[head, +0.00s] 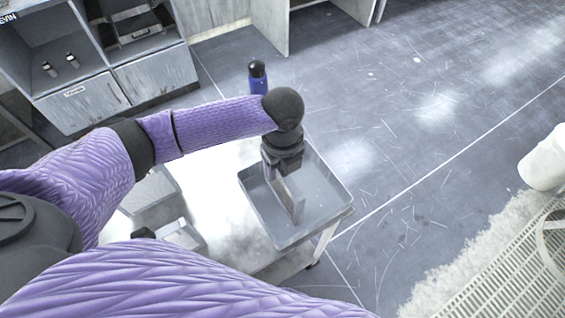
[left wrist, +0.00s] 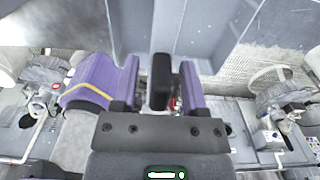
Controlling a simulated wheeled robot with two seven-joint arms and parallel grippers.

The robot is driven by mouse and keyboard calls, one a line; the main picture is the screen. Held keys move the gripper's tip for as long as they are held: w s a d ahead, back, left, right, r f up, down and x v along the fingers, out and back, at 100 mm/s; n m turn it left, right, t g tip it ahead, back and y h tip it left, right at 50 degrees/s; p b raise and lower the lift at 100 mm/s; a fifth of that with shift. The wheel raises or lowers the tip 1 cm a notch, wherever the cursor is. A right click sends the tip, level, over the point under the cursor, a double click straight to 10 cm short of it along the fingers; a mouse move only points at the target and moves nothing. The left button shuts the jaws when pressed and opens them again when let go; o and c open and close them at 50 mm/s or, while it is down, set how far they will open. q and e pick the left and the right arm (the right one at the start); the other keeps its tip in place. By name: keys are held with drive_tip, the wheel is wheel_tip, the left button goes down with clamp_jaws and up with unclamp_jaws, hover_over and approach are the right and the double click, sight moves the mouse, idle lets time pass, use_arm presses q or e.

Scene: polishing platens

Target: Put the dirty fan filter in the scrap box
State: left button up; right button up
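My left gripper (head: 281,172) points down into an open grey box (head: 328,212) on the white cart. In the left wrist view, the purple fingers of my left gripper (left wrist: 160,82) stand apart. A narrow black block (left wrist: 160,82) lies between them, with a visible gap on each side. I cannot tell whether the block belongs to the plate. No label shows on the box. My right gripper is not in view.
The white cart top (head: 228,205) also bears a grey tray (head: 150,198) and a smaller grey container (head: 184,236) at its left. A blue bottle (head: 257,80) with a black cap stands beyond. Grey cabinets (head: 85,95) are at the upper left.

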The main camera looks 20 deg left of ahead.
use_arm(q)
drive_tip(key=shift+o, duration=0.2)
wheel_tip(320, 180, up, 12)
drive_tip(key=p, duration=0.3)
drive_tip(key=shift+r, duration=0.15)
